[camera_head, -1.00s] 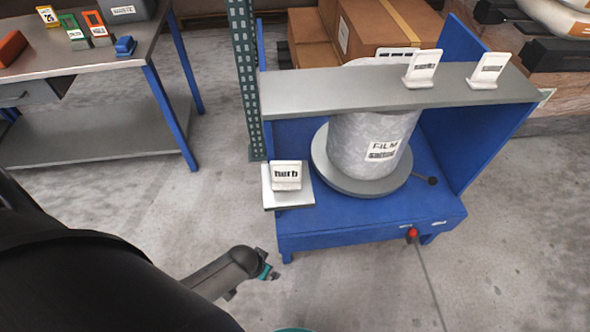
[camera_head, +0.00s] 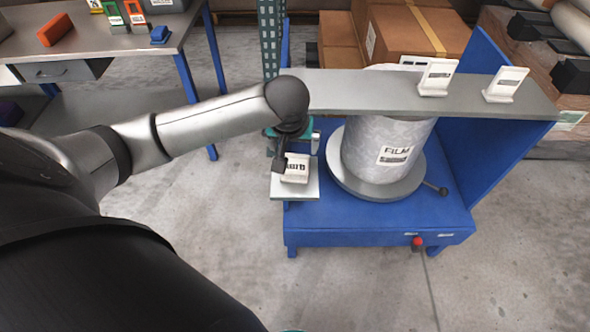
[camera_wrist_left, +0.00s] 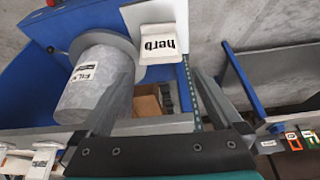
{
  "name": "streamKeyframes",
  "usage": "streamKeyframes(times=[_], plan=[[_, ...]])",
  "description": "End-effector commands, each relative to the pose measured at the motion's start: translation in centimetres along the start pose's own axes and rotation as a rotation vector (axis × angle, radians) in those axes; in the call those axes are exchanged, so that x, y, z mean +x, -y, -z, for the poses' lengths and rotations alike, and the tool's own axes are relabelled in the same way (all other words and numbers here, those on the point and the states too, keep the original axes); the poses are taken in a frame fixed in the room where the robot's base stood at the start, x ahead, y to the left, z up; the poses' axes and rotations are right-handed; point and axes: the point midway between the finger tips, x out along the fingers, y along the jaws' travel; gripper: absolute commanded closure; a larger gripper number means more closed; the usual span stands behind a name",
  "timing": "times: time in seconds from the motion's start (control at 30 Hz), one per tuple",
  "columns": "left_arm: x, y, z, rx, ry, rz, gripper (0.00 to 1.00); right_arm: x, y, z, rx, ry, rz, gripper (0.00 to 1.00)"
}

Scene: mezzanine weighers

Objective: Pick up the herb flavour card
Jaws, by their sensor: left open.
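The herb flavour card (camera_head: 295,172) is a small white block with dark lettering. It stands on a small white shelf (camera_head: 308,192) at the left front of the blue stand. In the left wrist view the herb card (camera_wrist_left: 158,44) shows its "herb" label upside down, beyond the fingertips and between their lines. My left gripper (camera_head: 296,152) is open and empty, just above and behind the card, with one dark finger overlapping its left edge in the head view. I cannot tell whether that finger touches it. In the left wrist view the left gripper (camera_wrist_left: 162,72) has both fingers spread.
A film roll (camera_head: 382,150) stands on a round plate right of the card. A grey shelf (camera_head: 375,92) above carries two white cards (camera_head: 437,77) (camera_head: 504,84). A green perforated post (camera_head: 272,40) rises behind my gripper. A workbench (camera_head: 100,50) stands at left.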

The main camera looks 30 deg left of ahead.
Motion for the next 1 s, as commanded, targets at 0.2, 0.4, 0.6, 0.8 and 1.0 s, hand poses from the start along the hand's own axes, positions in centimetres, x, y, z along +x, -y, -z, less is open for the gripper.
streamKeyframes(times=[0.2,0.4,0.6,0.8,1.0], plan=[[5.1,0.0,-0.2,0.000,0.002,0.002,0.00,2.1,-0.4,-0.2,-0.001,-0.001,-0.005,0.25],[8.1,0.0,-0.1,0.000,0.000,-0.001,0.00,3.1,-0.6,-0.3,0.000,-0.001,-0.008,0.25],[9.2,0.0,-0.1,0.002,0.000,-0.001,0.00,3.5,-0.6,-0.3,0.001,-0.001,-0.009,0.25],[12.1,0.1,-0.4,0.002,-0.001,0.000,0.00,5.1,-1.1,-0.2,0.004,-0.007,-0.015,0.25],[13.9,0.1,-0.4,0.003,-0.001,-0.002,0.00,5.9,-3.0,1.3,0.004,-0.035,-0.039,0.25]])
